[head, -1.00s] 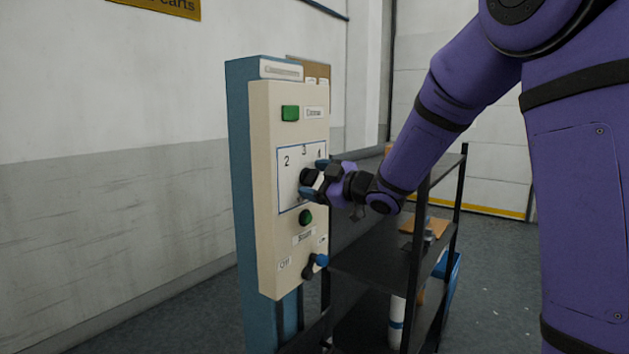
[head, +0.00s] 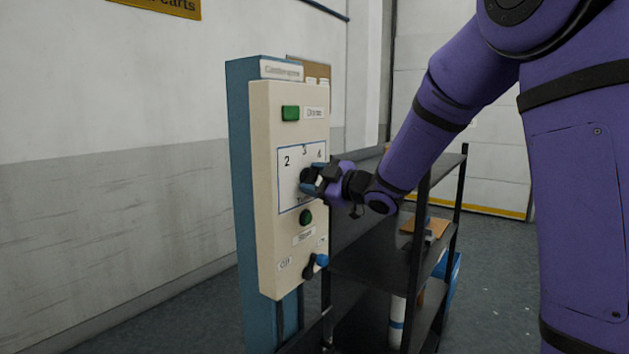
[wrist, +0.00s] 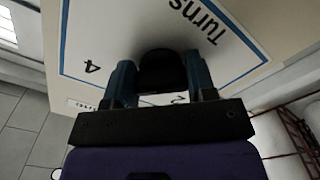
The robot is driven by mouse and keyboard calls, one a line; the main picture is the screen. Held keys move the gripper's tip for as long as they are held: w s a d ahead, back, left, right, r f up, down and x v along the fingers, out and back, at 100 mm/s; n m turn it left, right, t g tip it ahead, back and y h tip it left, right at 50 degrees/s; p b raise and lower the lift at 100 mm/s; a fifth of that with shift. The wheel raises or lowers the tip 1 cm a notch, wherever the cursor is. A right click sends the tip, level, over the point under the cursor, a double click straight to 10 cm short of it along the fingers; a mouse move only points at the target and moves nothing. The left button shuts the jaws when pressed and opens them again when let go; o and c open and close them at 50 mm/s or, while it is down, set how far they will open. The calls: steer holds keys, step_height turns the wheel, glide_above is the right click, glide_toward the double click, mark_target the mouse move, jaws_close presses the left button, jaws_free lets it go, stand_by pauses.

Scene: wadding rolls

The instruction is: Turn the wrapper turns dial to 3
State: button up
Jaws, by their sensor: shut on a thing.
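The turns dial (head: 306,176) is a dark knob on a white, blue-bordered plate (head: 288,185) with 2, 3 and 4 printed around it. In the wrist view the dial (wrist: 162,72) sits between the two fingers, with "Turns" and 4 readable beside it. My gripper (head: 313,180) is shut on the dial from the right. It also shows in the wrist view (wrist: 164,85), one blue-grey finger on each side of the knob. The dial's pointer is hidden, so I cannot tell which number it points to.
A dark shelf cart (head: 375,262) stands close at the right, below my arm.

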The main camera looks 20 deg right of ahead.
steer(key=n, duration=0.4)
steer(key=shift+n, duration=0.4)
steer(key=shift+d+r+n, duration=0.1)
steer(key=shift+r+n, duration=0.05)
steer(key=shift+n, duration=1.95)
steer(key=o, duration=0.9)
steer(key=shift+o, duration=0.2)
steer(key=v, duration=1)
steer(key=shift+s+d, duration=0.25)
steer(key=shift+s, duration=0.05)
